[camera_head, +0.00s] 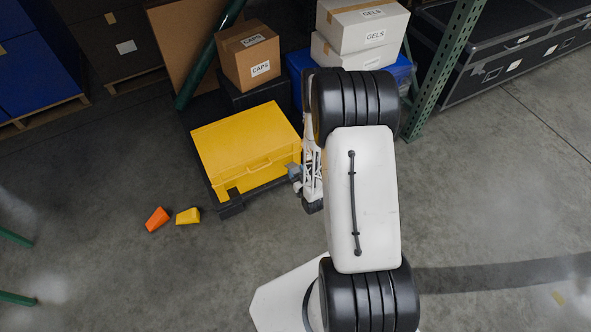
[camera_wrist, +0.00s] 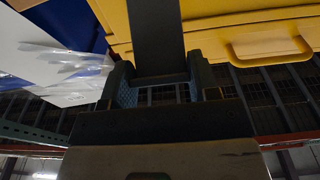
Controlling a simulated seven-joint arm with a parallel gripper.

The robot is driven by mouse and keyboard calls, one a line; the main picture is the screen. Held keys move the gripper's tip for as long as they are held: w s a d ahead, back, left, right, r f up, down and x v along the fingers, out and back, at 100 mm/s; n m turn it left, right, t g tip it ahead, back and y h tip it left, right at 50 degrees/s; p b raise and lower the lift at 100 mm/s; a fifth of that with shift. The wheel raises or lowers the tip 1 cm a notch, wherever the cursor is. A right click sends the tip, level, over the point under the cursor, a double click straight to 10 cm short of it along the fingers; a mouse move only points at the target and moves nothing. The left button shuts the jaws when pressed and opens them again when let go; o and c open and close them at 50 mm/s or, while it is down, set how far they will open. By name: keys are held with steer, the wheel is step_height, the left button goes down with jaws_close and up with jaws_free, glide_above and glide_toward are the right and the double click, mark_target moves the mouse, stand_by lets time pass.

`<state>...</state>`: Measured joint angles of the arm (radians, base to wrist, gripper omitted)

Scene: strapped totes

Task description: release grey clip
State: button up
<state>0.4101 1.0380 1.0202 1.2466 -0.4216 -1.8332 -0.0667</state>
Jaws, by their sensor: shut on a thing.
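A yellow tote (camera_head: 245,145) with a front handle sits on a low dark base. In the wrist view its yellow side and handle (camera_wrist: 270,46) fill the top right. My gripper (camera_head: 294,173) is at the tote's front right corner. In the wrist view my gripper (camera_wrist: 164,84) has its blue-grey fingers either side of a dark grey piece, which I take as the grey clip (camera_wrist: 157,40). It lies against the tote's yellow side. The clip's far end is out of view, and my arm hides the area right of the tote. A dark piece (camera_head: 234,195) is at the tote's front left.
An orange wedge (camera_head: 157,219) and a yellow wedge (camera_head: 188,216) lie on the floor at left. A brown CAPS box (camera_head: 240,60) and white GELS boxes (camera_head: 350,30) stand behind the tote. A green rack post (camera_head: 440,70) rises at right. The floor in front is clear.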

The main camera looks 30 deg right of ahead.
steer(key=shift+s+f+t, duration=0.25)
steer(key=shift+f+t, duration=0.3)
steer(key=shift+t, duration=0.35)
steer(key=o, duration=1.3)
steer(key=shift+s+f, duration=0.1)
steer(key=shift+v, duration=3.75)
